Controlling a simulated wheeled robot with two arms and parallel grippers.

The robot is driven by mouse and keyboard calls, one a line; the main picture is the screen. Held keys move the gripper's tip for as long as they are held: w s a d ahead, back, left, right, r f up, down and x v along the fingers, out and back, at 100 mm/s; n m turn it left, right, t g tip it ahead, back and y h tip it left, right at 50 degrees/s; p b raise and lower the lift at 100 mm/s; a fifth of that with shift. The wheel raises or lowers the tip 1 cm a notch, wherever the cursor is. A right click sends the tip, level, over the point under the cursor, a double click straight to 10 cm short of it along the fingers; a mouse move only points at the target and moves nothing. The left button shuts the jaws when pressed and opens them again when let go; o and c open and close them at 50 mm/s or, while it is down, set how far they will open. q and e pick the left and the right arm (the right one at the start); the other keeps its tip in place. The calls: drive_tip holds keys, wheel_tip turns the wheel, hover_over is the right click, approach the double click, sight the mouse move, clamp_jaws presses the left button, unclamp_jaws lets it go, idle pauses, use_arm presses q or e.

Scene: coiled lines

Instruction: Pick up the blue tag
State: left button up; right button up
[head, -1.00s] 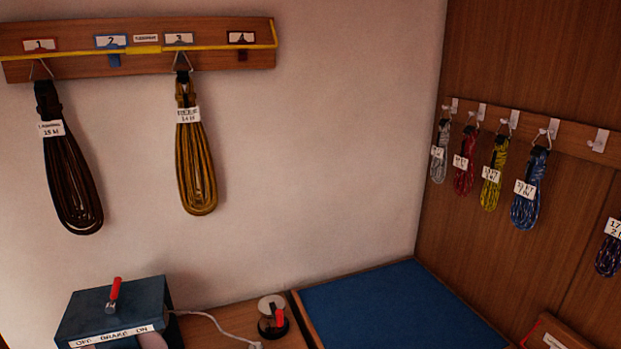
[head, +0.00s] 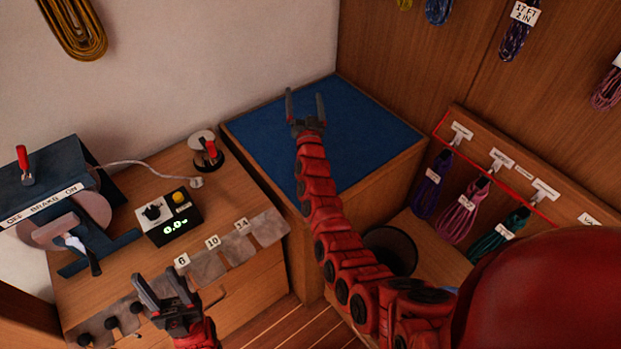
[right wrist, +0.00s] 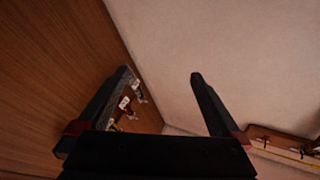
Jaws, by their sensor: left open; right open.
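I cannot make out a blue tag in the views now. My right gripper (head: 305,100) is open and empty above the blue mat (head: 352,150) in the back corner. Its open fingers also frame the right wrist view (right wrist: 160,75), with nothing between them. My left gripper (head: 162,280) is open and empty in front of the wooden bench, low in the head view. A wooden board (right wrist: 285,145) with small labels shows at the lower right of the right wrist view, too small to read.
A dark blue machine (head: 50,175) with a red-handled switch stands on the bench (head: 120,275). A small box (head: 168,215) with a display and a round spool (head: 205,150) stand beside it. A dark bin (head: 392,245) and a rack of coiled lines (head: 460,210) are on the right.

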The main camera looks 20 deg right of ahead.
drive_tip(key=w+a+r+n+g+y, duration=0.2)
drive_tip(key=w+a+n+g+y, duration=0.1)
drive_tip(key=w+a+y, duration=0.4)
drive_tip(key=a+n+g+y+p, duration=0.1)
drive_tip(key=a+n+g+p, duration=0.1)
drive_tip(key=a+n+g, duration=0.4)
drive_tip(key=s+d+g+h+p, duration=0.1)
drive_tip(key=s+d+g, duration=0.25)
drive_tip(key=s, duration=0.35)
drive_tip(key=s+d+f+n+g+h, duration=0.1)
drive_tip(key=s+d+g+h, duration=0.2)
drive_tip(key=s, duration=0.5)
drive_tip(key=s+d+g+p, duration=0.1)
drive_tip(key=s+d+g, duration=0.35)
drive_tip(key=s, duration=0.25)
drive_tip(key=shift+g, duration=0.4)
drive_tip(key=f, duration=0.7)
drive_tip(key=a+f+p, duration=0.1)
drive_tip(key=f, duration=0.3)
drive_tip(key=shift+a+f, duration=0.1)
drive_tip(key=shift+w+f, duration=0.1)
drive_tip(key=shift+f, duration=0.45)
drive_tip(key=shift+f+p, duration=0.6)
drive_tip(key=shift+p, duration=0.1)
wheel_tip(320, 180, down, 3)
drive_tip(key=shift+r+p, duration=0.1)
drive_tip(key=shift+p, duration=0.4)
drive_tip(key=shift+d+f, duration=0.3)
drive_tip(key=shift+f, duration=0.3)
